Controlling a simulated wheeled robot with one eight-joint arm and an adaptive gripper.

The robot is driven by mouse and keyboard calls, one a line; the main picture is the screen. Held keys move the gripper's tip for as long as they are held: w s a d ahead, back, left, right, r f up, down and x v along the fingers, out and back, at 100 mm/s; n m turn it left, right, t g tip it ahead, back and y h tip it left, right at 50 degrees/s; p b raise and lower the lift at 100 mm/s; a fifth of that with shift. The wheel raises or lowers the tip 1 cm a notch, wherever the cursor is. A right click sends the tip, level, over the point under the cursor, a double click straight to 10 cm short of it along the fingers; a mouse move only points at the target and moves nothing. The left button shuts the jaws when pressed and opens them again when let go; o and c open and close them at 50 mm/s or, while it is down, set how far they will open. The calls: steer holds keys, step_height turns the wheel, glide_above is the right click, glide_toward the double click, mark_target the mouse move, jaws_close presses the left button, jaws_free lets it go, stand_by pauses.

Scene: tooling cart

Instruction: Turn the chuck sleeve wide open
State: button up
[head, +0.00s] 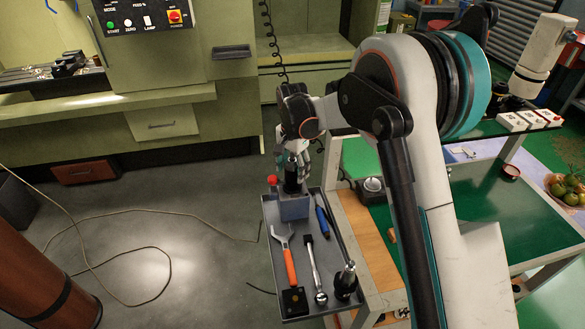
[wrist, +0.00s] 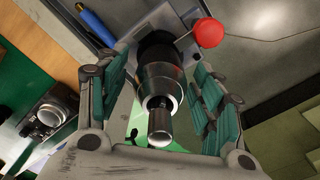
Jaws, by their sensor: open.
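The chuck (wrist: 160,75) has a dark upper body and a silvery sleeve, with a bright metal cylinder (wrist: 159,122) at its end. In the head view the chuck (head: 291,182) stands upright on a grey block (head: 293,208) at the far end of the tray. A red ball knob (wrist: 208,33) on a thin rod sits beside it and also shows in the head view (head: 272,180). My gripper (wrist: 155,70) is open, with one teal-padded finger on each side of the chuck. Gaps show between fingers and sleeve. In the head view my gripper (head: 297,155) is directly above the chuck, partly hiding it.
The grey tray (head: 268,236) holds an orange-handled tool (head: 289,265), a ratchet-like tool (head: 315,268), a blue-handled tool (head: 322,222) and a dark holder with a metal tip (head: 346,281). A green-topped bench (head: 480,205) stands right. Open floor with a cable lies left.

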steer(key=c, duration=1.1)
steer(key=shift+o, duration=0.2)
steer(key=shift+n, duration=0.3)
